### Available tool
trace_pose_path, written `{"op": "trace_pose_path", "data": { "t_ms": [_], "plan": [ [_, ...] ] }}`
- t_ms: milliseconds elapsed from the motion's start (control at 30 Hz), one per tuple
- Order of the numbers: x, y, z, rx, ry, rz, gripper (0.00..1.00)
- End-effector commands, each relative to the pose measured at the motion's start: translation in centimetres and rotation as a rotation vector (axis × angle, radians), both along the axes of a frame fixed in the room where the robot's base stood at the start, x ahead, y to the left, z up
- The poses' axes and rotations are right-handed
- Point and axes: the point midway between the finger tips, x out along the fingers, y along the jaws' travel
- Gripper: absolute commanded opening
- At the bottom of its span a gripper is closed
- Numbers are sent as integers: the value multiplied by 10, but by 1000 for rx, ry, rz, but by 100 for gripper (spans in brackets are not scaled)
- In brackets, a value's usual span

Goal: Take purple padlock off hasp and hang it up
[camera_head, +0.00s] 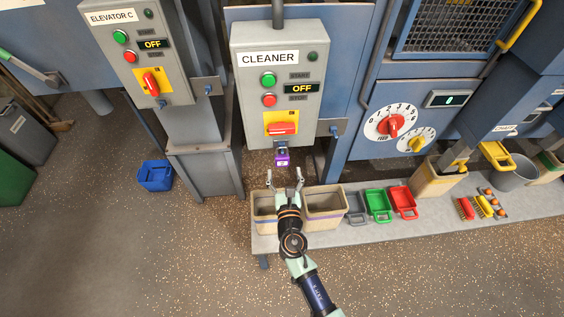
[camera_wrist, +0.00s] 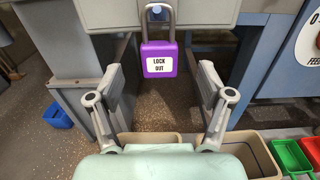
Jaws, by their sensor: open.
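The purple padlock (camera_head: 282,160) hangs below the red switch handle (camera_head: 282,128) on the grey CLEANER box (camera_head: 279,85). In the wrist view the padlock (camera_wrist: 159,60) hangs upright with a "LOCK OUT" label, its steel shackle (camera_wrist: 158,18) going up at the hasp, whose details are cut off by the top edge. My gripper (camera_head: 286,178) is just below the padlock in the head view. In the wrist view my gripper (camera_wrist: 160,90) is open and empty, its fingers on either side of and nearer than the padlock, not touching it.
Two beige bins (camera_head: 325,205) stand on the bench (camera_head: 350,228) under my gripper. Grey, green (camera_head: 377,205) and red scoops lie to their right. The ELEVATOR C box (camera_head: 138,55) is at left, a blue bin (camera_head: 155,175) on the floor.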

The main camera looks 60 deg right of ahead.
Motion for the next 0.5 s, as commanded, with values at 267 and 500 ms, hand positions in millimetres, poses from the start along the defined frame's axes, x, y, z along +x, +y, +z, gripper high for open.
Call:
{"op": "trace_pose_path", "data": {
  "t_ms": [267,500],
  "plan": [
    [14,-23,-2,1,-5,0,79],
    [31,-52,-2,1,-4,0,79]
  ]
}}
